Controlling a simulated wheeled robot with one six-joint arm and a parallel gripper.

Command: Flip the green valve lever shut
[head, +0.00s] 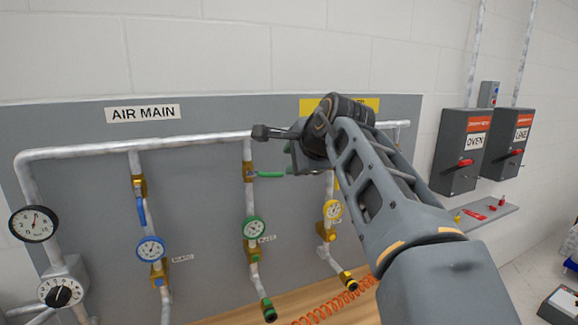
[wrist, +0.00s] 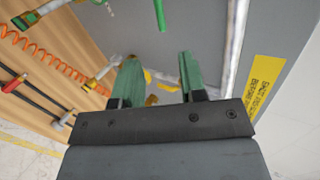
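The green valve lever (head: 272,174) is on the middle drop pipe, on a brass valve above the green-rimmed gauge. It sticks out to the right, roughly level and across its pipe. In the wrist view a green bar (wrist: 159,15), which looks like this lever, shows at the top edge, beyond my fingertips and apart from them. My gripper (head: 280,140) is in front of the panel, just above and right of the lever in the head view. In the wrist view my gripper (wrist: 157,72) has its two green-padded fingers apart with nothing between them. My arm hides part of the panel to the right.
The blue lever (head: 141,210) hangs along the left drop pipe. A yellow-gauged drop (head: 333,209) is to the right, partly behind my arm. An orange coiled hose (head: 330,309) lies below. Switch boxes (head: 462,150) are at right.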

